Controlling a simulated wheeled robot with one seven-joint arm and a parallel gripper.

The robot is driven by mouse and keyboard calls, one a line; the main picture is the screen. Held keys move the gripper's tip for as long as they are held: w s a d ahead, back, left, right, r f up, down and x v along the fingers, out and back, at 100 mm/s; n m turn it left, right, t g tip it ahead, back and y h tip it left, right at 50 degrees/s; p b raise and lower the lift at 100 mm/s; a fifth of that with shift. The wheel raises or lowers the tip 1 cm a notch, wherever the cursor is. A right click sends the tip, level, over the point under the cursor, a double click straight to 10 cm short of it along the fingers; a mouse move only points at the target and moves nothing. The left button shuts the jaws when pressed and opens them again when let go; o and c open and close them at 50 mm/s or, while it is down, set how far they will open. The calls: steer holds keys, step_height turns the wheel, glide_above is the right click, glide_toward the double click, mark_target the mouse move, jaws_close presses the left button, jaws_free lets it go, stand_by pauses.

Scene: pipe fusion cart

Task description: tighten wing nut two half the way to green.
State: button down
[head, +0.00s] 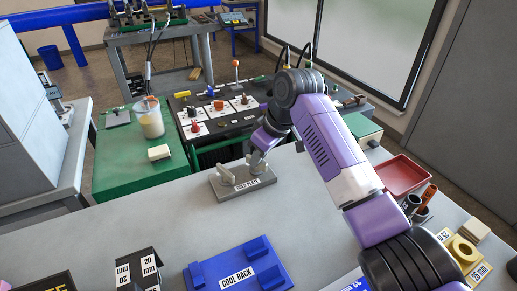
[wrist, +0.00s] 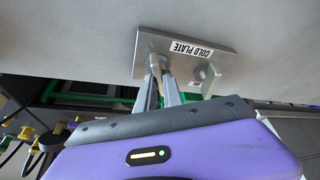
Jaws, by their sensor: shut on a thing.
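The grey metal cold plate (head: 243,185) lies on the grey table, with its white label facing the head camera. Two pale grey upright pieces stand on it and look like wing nuts. The left one (head: 227,174) is free; in the wrist view it is the piece on the right (wrist: 211,76). My gripper (head: 257,161) is at the right one, pointing down. In the wrist view my gripper (wrist: 160,76) is shut on that wing nut, which the fingers largely hide. I cannot read its number or see a green mark on it.
A blue cool rack (head: 238,268) and a black 20 mm block (head: 138,270) are at the front. A red tray (head: 402,176) is at the right. A green bench (head: 130,165) with a beaker and a dark panel (head: 220,118) stand behind. Bare table surrounds the plate.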

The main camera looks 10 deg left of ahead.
steer(key=shift+s+a+r+m+t+h+p, duration=0.15)
steer(key=shift+m+t+h+p, duration=0.15)
steer(key=shift+m+p, duration=0.7)
steer(key=shift+f, duration=0.2)
steer(key=c, duration=1.5)
jaws_free()
steer(key=shift+v, duration=3.95)
